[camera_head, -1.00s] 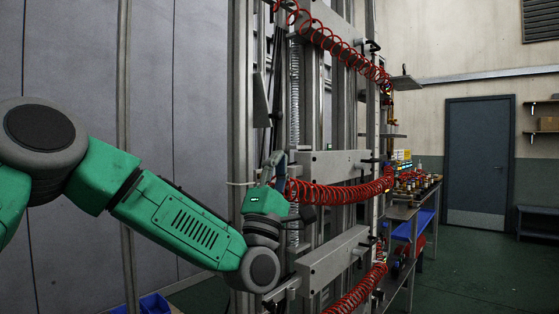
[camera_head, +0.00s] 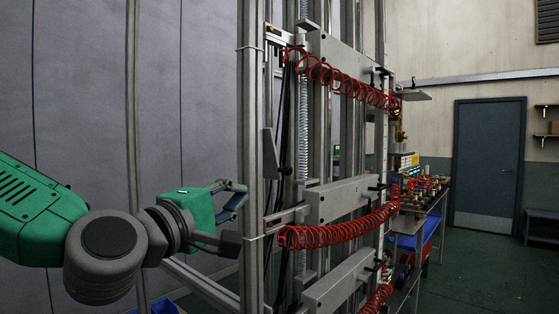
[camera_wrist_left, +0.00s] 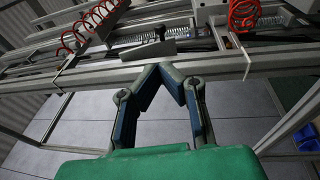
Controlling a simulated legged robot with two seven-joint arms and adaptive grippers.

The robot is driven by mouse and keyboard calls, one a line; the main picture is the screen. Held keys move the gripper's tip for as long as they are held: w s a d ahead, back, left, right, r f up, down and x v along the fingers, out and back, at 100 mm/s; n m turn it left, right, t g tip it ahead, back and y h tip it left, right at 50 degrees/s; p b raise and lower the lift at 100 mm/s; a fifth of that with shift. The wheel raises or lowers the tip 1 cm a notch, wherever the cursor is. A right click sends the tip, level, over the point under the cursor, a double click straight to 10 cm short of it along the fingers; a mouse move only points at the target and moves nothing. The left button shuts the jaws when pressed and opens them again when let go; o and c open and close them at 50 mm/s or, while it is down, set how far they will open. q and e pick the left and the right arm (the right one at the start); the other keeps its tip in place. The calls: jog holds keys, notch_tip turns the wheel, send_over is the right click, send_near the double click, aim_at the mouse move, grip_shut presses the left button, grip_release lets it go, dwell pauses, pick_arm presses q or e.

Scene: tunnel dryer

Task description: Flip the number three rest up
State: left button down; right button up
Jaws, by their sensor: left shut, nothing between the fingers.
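My left gripper (camera_head: 241,190) is in front of the left upright of the tall metal frame (camera_head: 250,120), apart from the rests as far as I can see. In the left wrist view its blue-padded fingers (camera_wrist_left: 172,70) meet at the tips with nothing between them. A flat grey plate (camera_head: 267,155) hangs near vertical on the frame's left side, above the gripper. Another plate (camera_head: 412,95) sticks out level at the frame's far right. These look like rests, but no numbers are readable, so I cannot tell which is number three. My right gripper is out of view.
Red coiled hoses (camera_head: 340,232) run across the frame near grey crossbeams (camera_head: 340,198). A bench with fittings (camera_head: 425,190) stands behind at right. A blue bin (camera_head: 155,305) is on the floor at lower left. A grey wall panel (camera_head: 80,100) is behind my arm.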

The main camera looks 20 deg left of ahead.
pick_arm(q)
jog(key=shift+d+f, duration=0.1)
jog(key=shift+w, duration=0.15)
jog(key=p, duration=0.4)
send_near(285, 173)
jog(key=x, duration=0.7)
jog(key=shift+d+r, duration=0.1)
jog(key=shift+r, duration=0.1)
jog(key=shift+w, duration=0.45)
jog(key=shift+f, duration=0.1)
